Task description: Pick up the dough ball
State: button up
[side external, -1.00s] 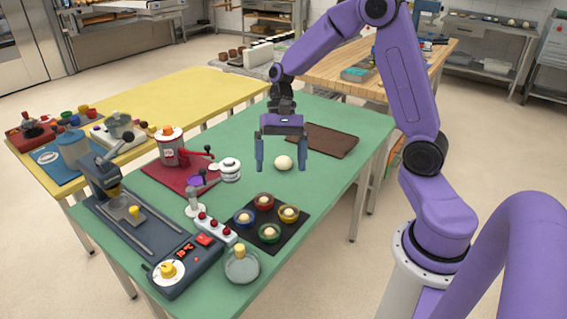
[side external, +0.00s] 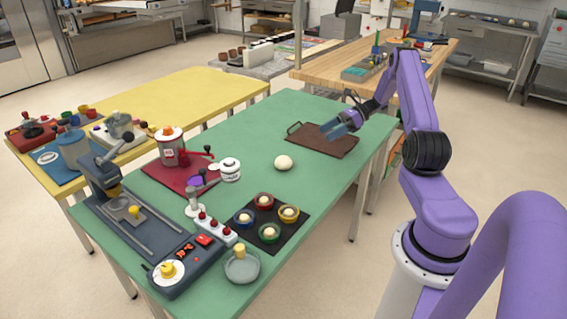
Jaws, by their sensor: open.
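The dough ball (side external: 284,163) is a round cream ball resting on the green table (side external: 262,130), in the middle of the side external view. My gripper (side external: 338,130) is open and empty. It hangs over the brown board (side external: 318,141), to the right of the dough ball and farther back, clear of it. The jaws point down and to the left. Nothing hides the dough ball.
Left of the ball stand a white jar (side external: 230,169) and a red mat (side external: 180,176) with a grinder-like device. In front lies a black mat (side external: 288,229) with several small bowls holding pale balls. Free green surface surrounds the ball's back side.

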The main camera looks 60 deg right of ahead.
send_near(288, 156)
jog(key=x, duration=0.5)
jog(key=shift+w+d+f, duration=0.15)
jog(key=shift+w+d, duration=0.05)
jog(key=shift+d, duration=0.1)
jog(key=shift+a+x, duration=0.2)
jog(key=shift+x, duration=2.45)
jog(key=shift+s, duration=0.15)
jog(key=c, duration=1.1)
jog(key=shift+r, duration=0.3)
